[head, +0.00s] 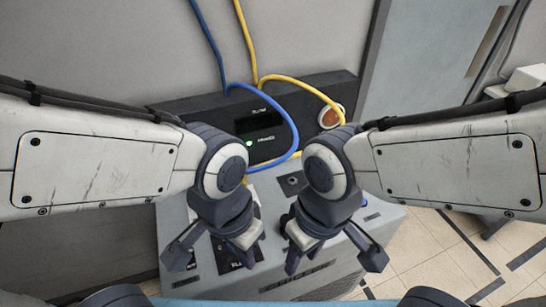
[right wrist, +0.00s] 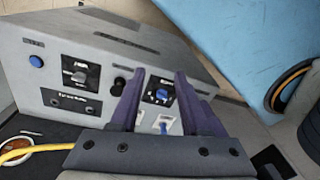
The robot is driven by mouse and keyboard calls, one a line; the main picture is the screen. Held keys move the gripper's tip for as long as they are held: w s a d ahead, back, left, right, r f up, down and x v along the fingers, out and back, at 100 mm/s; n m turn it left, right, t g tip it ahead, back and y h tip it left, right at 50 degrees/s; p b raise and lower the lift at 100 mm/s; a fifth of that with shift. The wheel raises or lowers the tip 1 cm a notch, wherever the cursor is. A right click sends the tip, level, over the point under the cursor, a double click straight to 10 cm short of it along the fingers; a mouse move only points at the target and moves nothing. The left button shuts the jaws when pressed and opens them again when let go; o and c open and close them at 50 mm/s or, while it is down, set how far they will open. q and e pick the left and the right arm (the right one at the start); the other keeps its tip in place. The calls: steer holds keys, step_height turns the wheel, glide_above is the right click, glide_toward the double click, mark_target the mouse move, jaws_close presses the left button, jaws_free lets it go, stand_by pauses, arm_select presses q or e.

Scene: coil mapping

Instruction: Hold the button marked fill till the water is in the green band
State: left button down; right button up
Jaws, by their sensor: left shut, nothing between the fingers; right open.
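A grey console (head: 335,262) stands below my grippers. In the right wrist view its panel carries a round blue button (right wrist: 36,61) at the far left, a grey switch on a black plate (right wrist: 79,77), a black knob (right wrist: 119,84) and a blue knob on a black plate (right wrist: 161,92). The labels are too small to read, so I cannot tell which control is marked fill. No water or green band can be made out. My left gripper (head: 248,262) is shut and empty above the panel. My right gripper (head: 293,266) is open and empty, its fingers framing the blue knob in the right wrist view.
A black unit (head: 190,107) with a small green light (head: 249,143) stands behind, against the wall. A blue cable (head: 213,45) and a yellow cable (head: 246,40) hang down to it. A cup with brown contents (head: 331,116) sits at its right. Tiled floor (head: 420,262) lies open at right.

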jaws_close()
stand_by(1.6)
